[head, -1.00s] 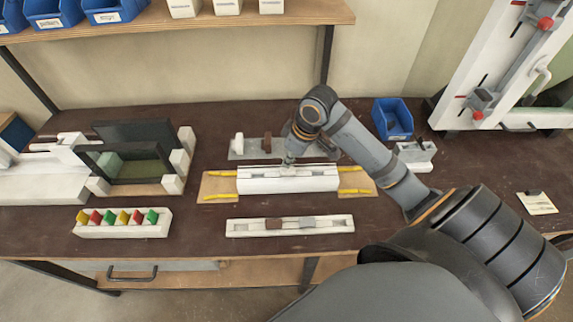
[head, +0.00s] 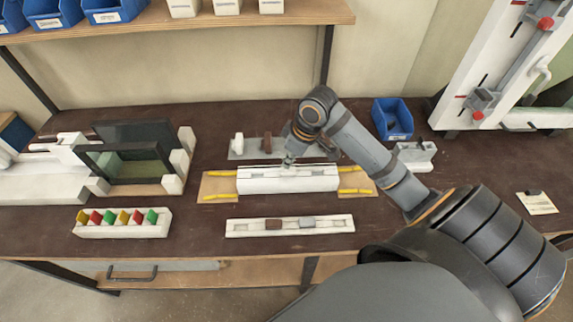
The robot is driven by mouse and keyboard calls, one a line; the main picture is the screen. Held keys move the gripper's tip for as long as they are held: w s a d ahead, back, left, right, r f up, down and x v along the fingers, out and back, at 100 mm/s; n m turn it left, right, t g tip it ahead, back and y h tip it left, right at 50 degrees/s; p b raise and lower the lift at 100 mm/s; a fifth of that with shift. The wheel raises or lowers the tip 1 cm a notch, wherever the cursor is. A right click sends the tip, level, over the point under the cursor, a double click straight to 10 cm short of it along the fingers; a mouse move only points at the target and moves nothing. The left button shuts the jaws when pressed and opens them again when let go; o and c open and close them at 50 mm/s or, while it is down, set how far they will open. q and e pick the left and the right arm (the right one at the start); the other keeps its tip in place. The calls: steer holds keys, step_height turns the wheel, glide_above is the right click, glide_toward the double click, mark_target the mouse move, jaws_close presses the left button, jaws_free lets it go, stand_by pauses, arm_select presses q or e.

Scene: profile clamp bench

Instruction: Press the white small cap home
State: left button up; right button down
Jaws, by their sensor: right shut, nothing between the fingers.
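My right gripper (head: 289,160) is shut and empty. Its tip is just over the top of the white profile block (head: 300,185) at the middle of the bench. No white small cap can be made out for certain; the gripper and the small size of the view hide the detail under the tip. In front of the profile, a white tray (head: 240,230) holds a brown piece (head: 274,224) and a grey piece (head: 307,222). My left gripper is not in view.
A grey plate (head: 238,154) with a white and a brown upright piece stands behind the profile. A rack of coloured pieces (head: 125,231) is front left. A blue bin (head: 392,119) and a white block (head: 415,156) are at the right. The bench front right is mostly clear.

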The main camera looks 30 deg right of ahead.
mark_target(289, 170)
steer(key=shift+f, duration=0.5)
steer(key=shift+f, duration=0.5)
stand_by(0.4)
step_height(289, 170, up, 7)
steer(key=p, duration=0.8)
steer(key=shift+r, duration=0.1)
stand_by(0.5)
